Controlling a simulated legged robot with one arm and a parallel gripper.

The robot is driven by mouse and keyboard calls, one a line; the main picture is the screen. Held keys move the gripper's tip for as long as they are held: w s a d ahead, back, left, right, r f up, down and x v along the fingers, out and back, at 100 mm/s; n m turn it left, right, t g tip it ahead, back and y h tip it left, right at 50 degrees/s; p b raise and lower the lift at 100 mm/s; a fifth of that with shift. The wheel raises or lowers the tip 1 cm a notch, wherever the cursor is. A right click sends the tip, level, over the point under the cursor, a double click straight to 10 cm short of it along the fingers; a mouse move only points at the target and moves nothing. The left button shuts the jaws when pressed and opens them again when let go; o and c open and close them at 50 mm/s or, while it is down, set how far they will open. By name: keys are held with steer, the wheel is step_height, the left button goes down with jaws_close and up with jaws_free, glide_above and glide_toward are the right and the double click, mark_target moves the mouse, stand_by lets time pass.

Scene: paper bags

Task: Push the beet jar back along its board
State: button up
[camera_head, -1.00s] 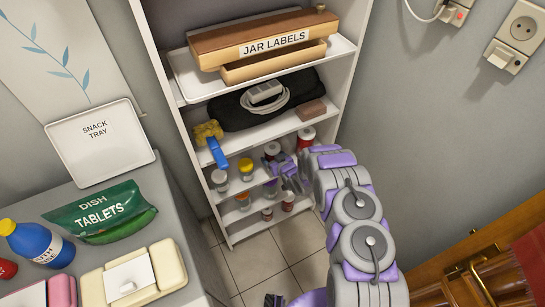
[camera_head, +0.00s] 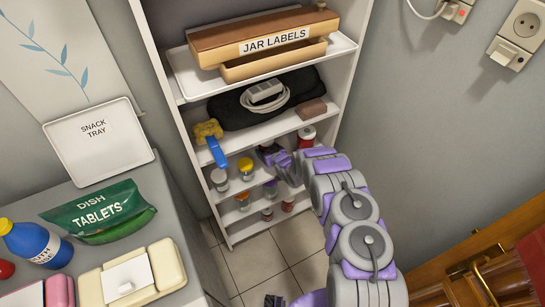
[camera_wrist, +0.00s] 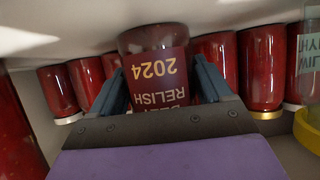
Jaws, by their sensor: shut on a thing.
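The beet jar (camera_wrist: 155,72), dark red with a "RELISH 2024" label, appears upside down in the wrist view. My gripper (camera_wrist: 160,92) is shut on it, with one blue-grey finger on each side of the label. In the head view my gripper (camera_head: 275,155) reaches into a lower shelf compartment from the right. The held jar is mostly hidden there by my gripper and arm. The board under it cannot be clearly made out.
Several red jars (camera_wrist: 262,70) stand behind and beside the held jar. On the shelf unit, a yellow-lidded jar (camera_head: 246,168) and a grey-lidded jar (camera_head: 219,179) stand left of my gripper. A red-and-white jar (camera_head: 306,136) stands close right.

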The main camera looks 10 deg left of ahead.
steer(key=shift+w+a+f+b, duration=0.1)
steer(key=shift+w+a+b, duration=0.9)
steer(key=shift+w, duration=0.25)
steer(key=shift+w+a+f+b, duration=0.1)
steer(key=shift+w+a+b, duration=0.85)
steer(key=shift+w, duration=0.3)
steer(key=shift+w+a+r, duration=0.2)
steer(key=shift+w, duration=0.15)
steer(key=o, duration=0.7)
steer(key=shift+c, duration=0.2)
steer(key=shift+o, duration=0.5)
steer(key=shift+o, duration=1.2)
steer(key=shift+s, duration=0.15)
